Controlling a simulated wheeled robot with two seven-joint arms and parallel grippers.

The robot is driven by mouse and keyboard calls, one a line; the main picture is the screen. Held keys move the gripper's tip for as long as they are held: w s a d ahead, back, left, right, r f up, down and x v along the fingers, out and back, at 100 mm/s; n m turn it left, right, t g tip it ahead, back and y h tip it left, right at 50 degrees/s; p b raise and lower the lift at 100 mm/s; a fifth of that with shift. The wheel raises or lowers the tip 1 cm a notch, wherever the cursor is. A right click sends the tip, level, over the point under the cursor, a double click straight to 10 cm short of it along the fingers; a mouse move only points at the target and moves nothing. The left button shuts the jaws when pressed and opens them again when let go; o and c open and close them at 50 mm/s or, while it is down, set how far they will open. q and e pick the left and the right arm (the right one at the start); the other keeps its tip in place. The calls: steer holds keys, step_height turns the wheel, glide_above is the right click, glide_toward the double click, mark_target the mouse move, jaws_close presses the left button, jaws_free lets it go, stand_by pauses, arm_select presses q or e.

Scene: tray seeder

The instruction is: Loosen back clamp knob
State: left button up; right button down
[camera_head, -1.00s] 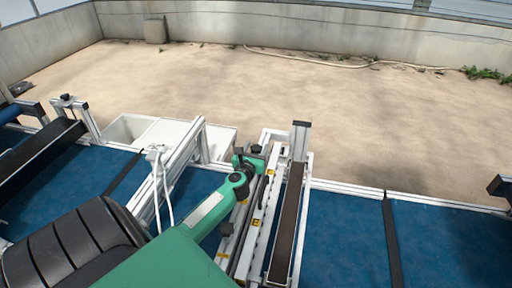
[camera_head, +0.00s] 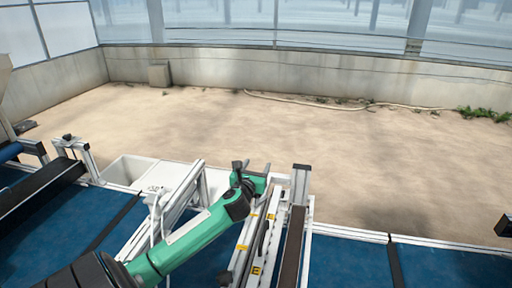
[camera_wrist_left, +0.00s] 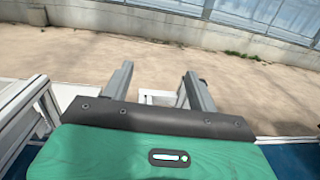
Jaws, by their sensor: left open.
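My left gripper (camera_head: 257,168) is on the green arm and reaches over the far end of the white frame rail (camera_head: 253,230). In the left wrist view my left gripper (camera_wrist_left: 157,76) has its two grey fingers wide apart with nothing between them. A small dark part (camera_wrist_left: 203,81) shows just outside the right finger; I cannot tell whether it is the back clamp knob. In the head view an upright post (camera_head: 300,183) stands to the right of the gripper. The knob cannot be made out for certain there. My right gripper is not in view.
A white bin (camera_head: 125,169) stands beyond the frame on the left. A similar frame with a dark knob (camera_head: 67,137) stands at far left. Blue bed surfaces (camera_head: 340,262) lie on both sides. Open sandy ground (camera_head: 330,140) reaches back to a low concrete wall (camera_head: 330,72).

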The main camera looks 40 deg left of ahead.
arm_select(q)
step_height(320, 180, up, 9)
steer(key=b, duration=0.1)
steer(key=shift+f, duration=0.15)
steer(key=shift+c, duration=0.5)
